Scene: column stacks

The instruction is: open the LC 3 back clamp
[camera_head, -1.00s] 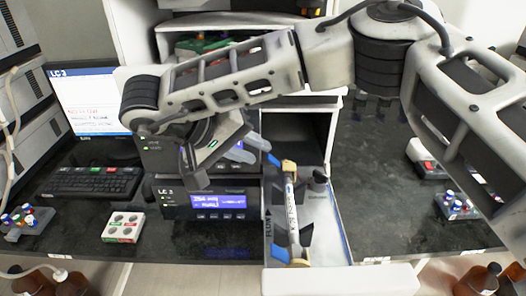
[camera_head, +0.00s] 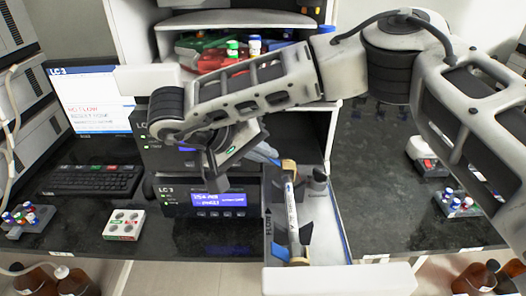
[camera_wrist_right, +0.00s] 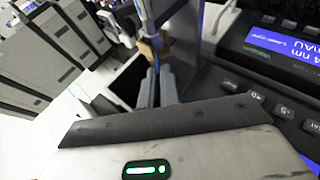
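The LC 3 unit (camera_head: 212,198) has a lit blue display. Its open tray (camera_head: 322,222) stands to the right and holds a slim column (camera_head: 292,215) with tan end fittings. A blue front clamp (camera_head: 279,252) shows at the column's near end. At the far end, my right gripper (camera_head: 272,156) reaches in from the left beside the tan back fitting (camera_head: 289,165); the back clamp is mostly hidden there. In the right wrist view, the fingers (camera_wrist_right: 158,88) are close together at the tan fitting (camera_wrist_right: 149,48). Whether they grip the clamp is unclear. My left gripper is out of view.
A monitor (camera_head: 92,98) and keyboard (camera_head: 92,181) stand on the left. A four-hole block (camera_head: 125,224) and vial racks (camera_head: 27,220) (camera_head: 458,205) sit on the dark bench. Shelves are close behind my right arm. The bench right of the tray is mostly clear.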

